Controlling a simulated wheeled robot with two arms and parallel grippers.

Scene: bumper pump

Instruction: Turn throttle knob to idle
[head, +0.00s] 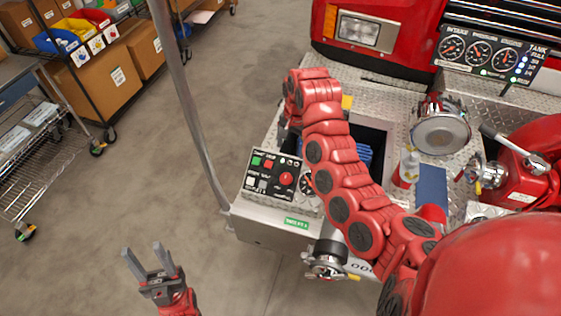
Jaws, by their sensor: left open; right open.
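A small control panel (272,176) with green, red, black and white buttons sits on the front edge of the diamond-plate bumper. A round red knob (286,178) is at its right side; it looks like the throttle knob, but its label and setting are too small to read. My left gripper (148,258) is open and empty, in front of and left of the bumper, well apart from the panel. My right arm (345,170) arches over the bumper and bends down behind the panel. Its gripper is hidden or out of sight.
A chrome outlet (326,262) sticks out below. A grey pole (188,110) rises at the bumper's left corner. A wire cart (45,150) and shelves stand left; the floor between is clear.

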